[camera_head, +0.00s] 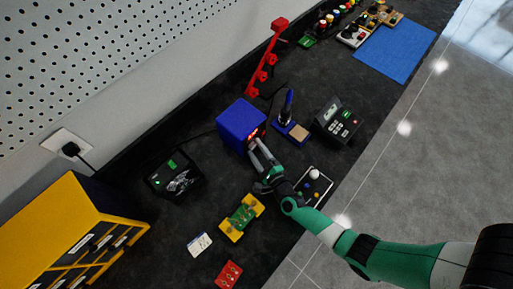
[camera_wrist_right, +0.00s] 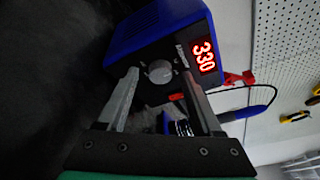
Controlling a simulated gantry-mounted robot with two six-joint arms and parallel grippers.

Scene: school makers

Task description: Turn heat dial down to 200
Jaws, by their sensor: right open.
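The blue soldering station (camera_head: 239,124) stands in the middle of the dark bench in the head view. In the right wrist view the blue station (camera_wrist_right: 150,30) has a black front with a grey round heat dial (camera_wrist_right: 159,72) and a red display (camera_wrist_right: 203,56) reading 330. My right gripper (camera_head: 257,148) is at the station's front. In the right wrist view its open fingers (camera_wrist_right: 160,80) are on either side of the dial, apart from each other. I cannot tell whether they touch it. My left gripper is not in view.
A soldering iron in its blue stand (camera_head: 290,127) and a black meter (camera_head: 337,121) are right of the station. A green board in a yellow holder (camera_head: 241,217) and a panel with knobs (camera_head: 314,186) lie near my right arm. A red arm-like stand (camera_head: 268,60) rises behind.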

